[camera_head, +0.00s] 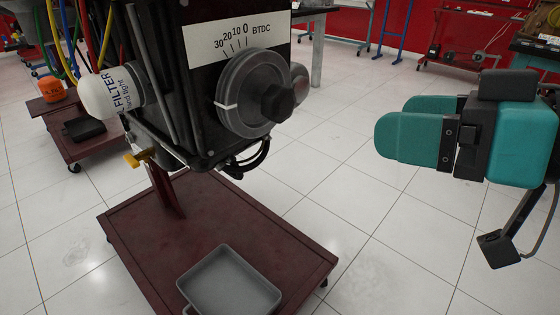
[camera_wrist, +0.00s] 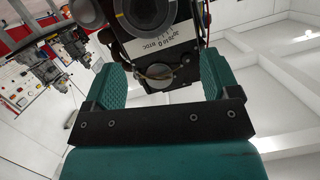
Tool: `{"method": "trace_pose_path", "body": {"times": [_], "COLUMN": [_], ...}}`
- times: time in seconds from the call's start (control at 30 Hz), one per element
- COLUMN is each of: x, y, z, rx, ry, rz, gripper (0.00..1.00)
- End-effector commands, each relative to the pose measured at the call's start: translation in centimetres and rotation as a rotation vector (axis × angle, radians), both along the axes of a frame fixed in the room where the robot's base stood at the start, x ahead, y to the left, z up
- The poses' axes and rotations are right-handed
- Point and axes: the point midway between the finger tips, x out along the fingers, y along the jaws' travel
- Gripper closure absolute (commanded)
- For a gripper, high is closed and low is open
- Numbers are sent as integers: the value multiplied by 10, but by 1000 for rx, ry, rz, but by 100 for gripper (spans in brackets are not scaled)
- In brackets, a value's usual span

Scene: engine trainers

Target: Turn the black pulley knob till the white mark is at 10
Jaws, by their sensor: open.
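The grey pulley (camera_head: 246,95) is on the engine's front, with a black knob (camera_head: 279,104) at its hub. A white mark (camera_head: 226,106) is on the pulley's left rim, well below and left of the scale numbers. The white scale plate (camera_head: 238,37) above reads 30, 20, 10, 0 BTDC. My gripper (camera_head: 398,118) is open and empty, in the air to the right of the knob and apart from it. In the wrist view the pulley (camera_wrist: 146,14) is at the top edge, beyond my teal fingers (camera_wrist: 165,78); the white mark is not clear there.
The engine stands on a dark red wheeled base (camera_head: 205,222) with a grey tray (camera_head: 230,284) on it. A white oil filter (camera_head: 108,94) and yellow lever (camera_head: 139,158) are at the left. Open tiled floor lies at the right. Other trainers stand behind.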

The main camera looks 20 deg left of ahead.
Motion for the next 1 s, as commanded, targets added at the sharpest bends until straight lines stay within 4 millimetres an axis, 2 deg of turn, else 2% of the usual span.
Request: {"method": "trace_pose_path", "body": {"times": [0.03,0.2,0.4,0.57,0.77,1.0], "x": [4,15,21,25,31,45], "y": [2,4,5,13,32,66], "z": [-30,-43,-42,-35,-33,-35], "rx": [44,159,212,216,209,210], "ry": [-29,-113,-149,-146,-140,-145], "rz": [-11,-54,-80,-78,-79,-77], "gripper": [19,19,19,19,19,19]}}
